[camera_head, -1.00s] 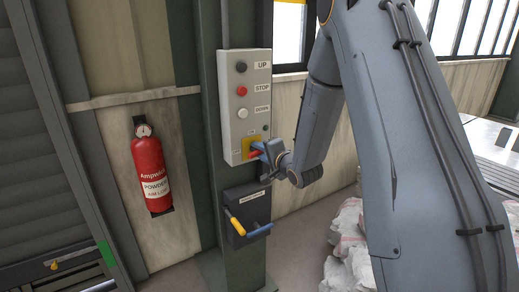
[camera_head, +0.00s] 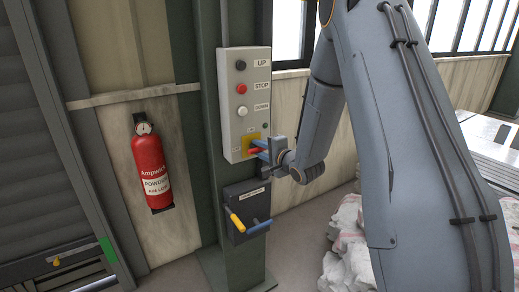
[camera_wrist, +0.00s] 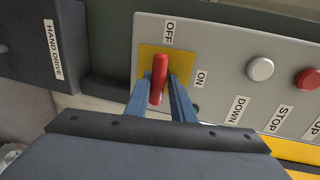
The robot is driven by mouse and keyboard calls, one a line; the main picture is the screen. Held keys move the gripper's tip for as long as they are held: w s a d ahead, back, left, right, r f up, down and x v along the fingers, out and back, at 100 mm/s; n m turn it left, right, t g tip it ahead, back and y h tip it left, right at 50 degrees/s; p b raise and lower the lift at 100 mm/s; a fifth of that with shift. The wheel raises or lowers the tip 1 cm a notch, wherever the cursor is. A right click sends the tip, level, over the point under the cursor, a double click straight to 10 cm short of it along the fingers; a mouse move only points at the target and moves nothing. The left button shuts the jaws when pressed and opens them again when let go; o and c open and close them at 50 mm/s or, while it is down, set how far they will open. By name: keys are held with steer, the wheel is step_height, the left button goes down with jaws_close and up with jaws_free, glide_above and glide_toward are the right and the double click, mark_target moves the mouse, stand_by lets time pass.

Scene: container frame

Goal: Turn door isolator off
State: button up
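The door isolator is a red handle (camera_wrist: 158,78) on a yellow plate (camera_wrist: 148,62) at the lower end of the grey control box (camera_head: 240,92). In the wrist view the handle lies lengthwise toward the OFF label (camera_wrist: 169,32), with the ON label (camera_wrist: 201,79) to the right. My gripper (camera_wrist: 158,85) has one blue finger on each side of the handle. Gaps show between the fingers and the handle, so it is open around it. In the head view my gripper (camera_head: 259,149) reaches the yellow plate from the right, and the fingers partly hide the handle.
The box also has DOWN (camera_wrist: 261,68) and STOP (camera_wrist: 307,79) buttons. Just below it in the head view is a dark hand-drive box (camera_head: 240,200) with yellow and blue levers. A fire extinguisher (camera_head: 150,168) hangs at left. White sacks (camera_head: 347,250) lie at right.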

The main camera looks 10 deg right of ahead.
steer(key=shift+o, duration=0.5)
steer(key=b+v, duration=0.2)
steer(key=v, duration=0.5)
steer(key=shift+s+d, duration=0.2)
steer(key=shift+s, duration=0.15)
steer(key=s+a+f+n+g+h+b, duration=0.1)
steer(key=s+f+n+g, duration=0.3)
steer(key=s, duration=1)
steer(key=s+a+f+n+g+h, duration=0.2)
steer(key=s+n+g, duration=0.7)
steer(key=s, duration=0.5)
step_height(320, 180, down, 2)
steer(key=shift+s+f+n+g+h+b, duration=0.15)
steer(key=shift+s+n+g+h+b, duration=0.2)
steer(key=shift+n+h, duration=0.5)
